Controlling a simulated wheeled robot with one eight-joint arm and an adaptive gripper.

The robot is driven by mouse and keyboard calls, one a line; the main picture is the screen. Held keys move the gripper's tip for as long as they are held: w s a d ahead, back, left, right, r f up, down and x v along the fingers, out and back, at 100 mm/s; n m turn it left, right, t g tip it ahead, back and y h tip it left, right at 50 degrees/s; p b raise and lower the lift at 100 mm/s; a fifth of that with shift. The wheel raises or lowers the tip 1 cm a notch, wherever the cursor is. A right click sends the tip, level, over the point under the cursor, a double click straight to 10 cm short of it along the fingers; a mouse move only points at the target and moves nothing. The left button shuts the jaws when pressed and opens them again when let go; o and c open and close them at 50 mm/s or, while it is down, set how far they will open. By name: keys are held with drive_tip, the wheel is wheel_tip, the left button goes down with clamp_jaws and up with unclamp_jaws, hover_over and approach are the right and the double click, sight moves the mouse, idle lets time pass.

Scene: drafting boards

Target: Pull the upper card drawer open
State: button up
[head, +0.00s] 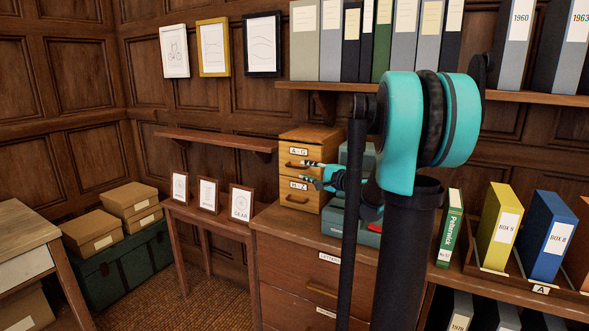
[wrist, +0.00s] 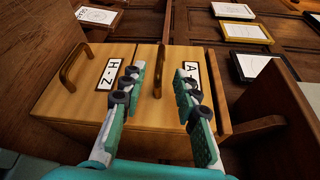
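The wooden card cabinet (head: 328,134) has two drawers. The upper card drawer, labelled A-G (head: 286,149), looks shut in the head view. In the wrist view the upper drawer (wrist: 150,116) is the right-hand front, with its brass handle (wrist: 158,73) upright in the picture. The lower drawer, labelled H-Z (head: 286,185), is also shut; it is on the left in the wrist view (wrist: 75,98). My gripper (head: 306,171) is in front of the cabinet. In the wrist view its fingers (wrist: 158,76) are spread, one to each side of the upper handle. I cannot tell whether they touch it.
The cabinet stands on a wooden chest of drawers (head: 300,241). Teal boxes (head: 335,220) stand close on its right. A wall shelf (head: 217,138) is to the left, above a small table with several framed cards (head: 208,194). Binders fill the shelf above.

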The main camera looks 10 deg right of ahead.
sight(297, 168)
drive_tip(key=x, duration=0.7)
drive_tip(key=shift+c, duration=0.4)
clamp_jaws()
